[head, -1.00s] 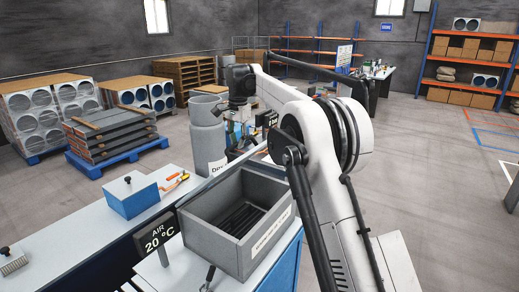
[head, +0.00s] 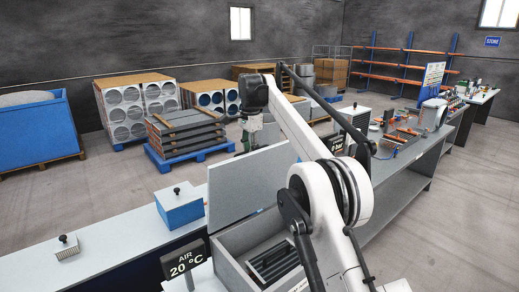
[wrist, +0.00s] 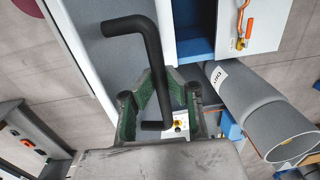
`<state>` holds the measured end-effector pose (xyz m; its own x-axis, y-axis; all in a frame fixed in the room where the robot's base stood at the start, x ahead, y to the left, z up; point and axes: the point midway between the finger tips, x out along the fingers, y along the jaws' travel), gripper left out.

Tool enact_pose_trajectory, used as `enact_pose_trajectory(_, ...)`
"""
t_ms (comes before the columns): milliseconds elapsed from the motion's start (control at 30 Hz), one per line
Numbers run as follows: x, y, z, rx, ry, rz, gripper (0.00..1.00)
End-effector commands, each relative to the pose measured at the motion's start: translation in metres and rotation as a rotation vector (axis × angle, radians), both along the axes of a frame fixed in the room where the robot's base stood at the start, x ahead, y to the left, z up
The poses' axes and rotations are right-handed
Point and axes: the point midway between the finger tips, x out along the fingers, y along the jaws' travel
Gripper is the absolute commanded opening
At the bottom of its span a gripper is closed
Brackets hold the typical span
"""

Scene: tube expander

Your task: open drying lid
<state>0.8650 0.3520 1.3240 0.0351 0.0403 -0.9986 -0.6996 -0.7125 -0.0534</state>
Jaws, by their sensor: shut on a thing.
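A flat grey lid panel (head: 240,182) stands raised along the far left edge of an open grey box (head: 232,268) in the head view. Dark tubes (head: 272,258) lie inside the box. My gripper (head: 248,135) is just behind the panel's top edge, its fingers partly hidden. In the wrist view, the green-padded fingers of my gripper (wrist: 160,110) are shut on a black bent handle (wrist: 152,65), which passes between them. How the handle joins the panel cannot be seen.
A grey labelled cylinder (wrist: 240,100) lies to the right in the wrist view. A blue box (head: 180,208) stands on the bench left of the panel. An "AIR 20 °C" sign (head: 185,264) stands close to the grey box. The floor beyond is clear up to stacked pallets.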

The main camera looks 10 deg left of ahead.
Motion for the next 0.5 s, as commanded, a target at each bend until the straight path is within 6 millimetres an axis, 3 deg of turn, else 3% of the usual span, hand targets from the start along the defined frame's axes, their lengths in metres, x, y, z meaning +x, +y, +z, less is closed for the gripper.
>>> enact_pose_trajectory(133, 0.0021, 0.0098, 0.0050, 0.009, -0.016, 0.003, 0.00)
enact_pose_trajectory(500, 0.0012, 0.0123, 0.0066, 0.010, -0.016, 0.004, 0.00)
